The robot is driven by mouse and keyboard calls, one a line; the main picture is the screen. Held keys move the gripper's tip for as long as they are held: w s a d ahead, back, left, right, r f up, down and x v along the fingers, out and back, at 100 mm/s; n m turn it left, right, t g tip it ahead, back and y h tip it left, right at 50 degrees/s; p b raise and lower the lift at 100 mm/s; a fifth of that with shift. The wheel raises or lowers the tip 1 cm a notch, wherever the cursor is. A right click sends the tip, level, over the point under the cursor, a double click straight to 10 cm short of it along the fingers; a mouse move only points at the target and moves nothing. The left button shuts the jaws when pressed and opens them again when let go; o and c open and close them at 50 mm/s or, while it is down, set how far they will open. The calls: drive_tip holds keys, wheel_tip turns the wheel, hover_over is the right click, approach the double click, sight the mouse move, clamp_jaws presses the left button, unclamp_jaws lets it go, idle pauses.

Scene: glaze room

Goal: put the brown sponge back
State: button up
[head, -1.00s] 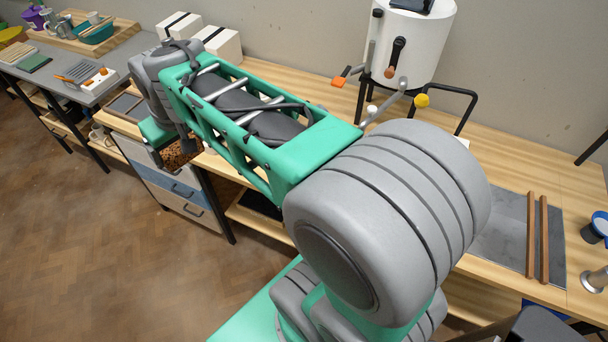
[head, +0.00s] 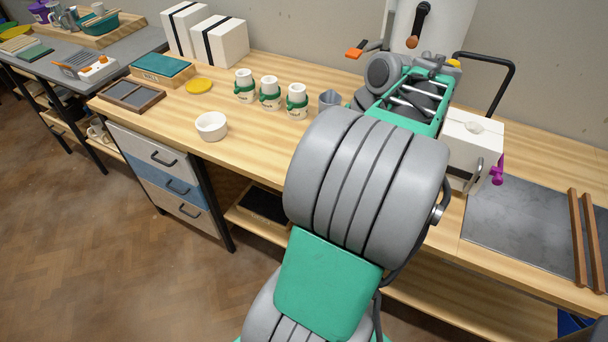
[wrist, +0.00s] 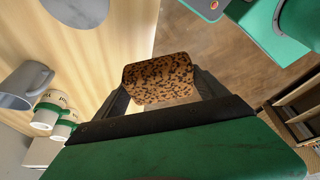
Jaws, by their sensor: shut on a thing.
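The brown sponge, speckled with dark spots (wrist: 160,72), is held between the two fingers of my gripper (wrist: 160,90) in the wrist view. The fingers press on its left and right sides. In that view it appears near the counter's front edge, with the floor beyond; its height over them is unclear. In the head view my own arm hides the gripper and the sponge. No place marked for the sponge can be made out for certain.
On the wooden counter (head: 270,140) stand a white bowl (head: 211,126), several green-banded jars (head: 270,93), a grey jug (head: 329,101), a yellow disc (head: 199,86) and a teal-topped block (head: 162,68). A white lidded box (head: 473,140) stands right of my arm. Counter is clear around the bowl.

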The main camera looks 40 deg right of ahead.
drive_tip(key=w, duration=0.1)
drive_tip(key=w+f, duration=0.1)
drive_tip(key=w, duration=0.1)
drive_tip(key=w+d+f, duration=0.1)
drive_tip(key=w, duration=0.1)
drive_tip(key=shift+w+f, duration=0.15)
drive_tip(key=shift+f, duration=0.05)
drive_tip(key=w+f, duration=0.2)
drive_tip(key=w+d+f, duration=0.1)
drive_tip(key=w+f, duration=0.1)
drive_tip(key=shift+f, duration=0.35)
drive_tip(key=f, duration=0.2)
drive_tip(key=w+f, duration=0.1)
drive_tip(key=f, duration=0.1)
drive_tip(key=shift+w+d+f, duration=0.1)
drive_tip(key=shift+w+f, duration=0.1)
drive_tip(key=shift+f+b, duration=0.1)
drive_tip(key=shift+b, duration=0.2)
drive_tip(key=shift+f, duration=0.15)
drive_tip(key=o, duration=1.2)
